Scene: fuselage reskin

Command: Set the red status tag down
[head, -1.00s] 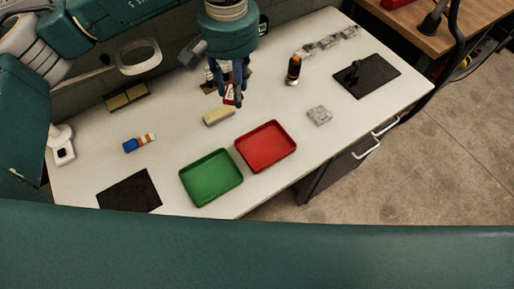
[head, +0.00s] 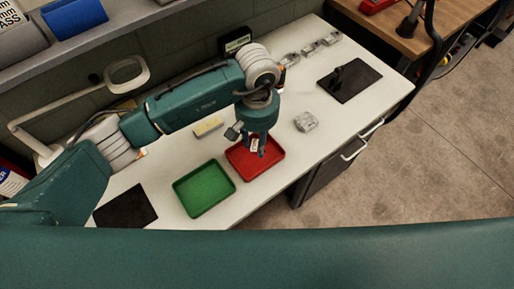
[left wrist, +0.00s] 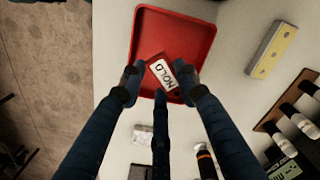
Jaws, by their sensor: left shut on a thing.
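The red status tag (left wrist: 158,62) has a white label reading HOLD and sits between the fingers of my left gripper (left wrist: 162,82) in the left wrist view. In the head view my left gripper (head: 258,150) points down over the red tray (head: 242,162), shut on the tag (head: 254,146). The red tray also shows behind the tag in the left wrist view (left wrist: 190,28). I cannot tell whether the tag touches the tray floor. My right gripper is not in view.
A green tray (head: 203,190) stands left of the red tray. A clear block (head: 306,122) lies to the right, and a yellow block (head: 208,127) behind. Black mats lie at the left (head: 126,207) and right (head: 352,82) of the white bench.

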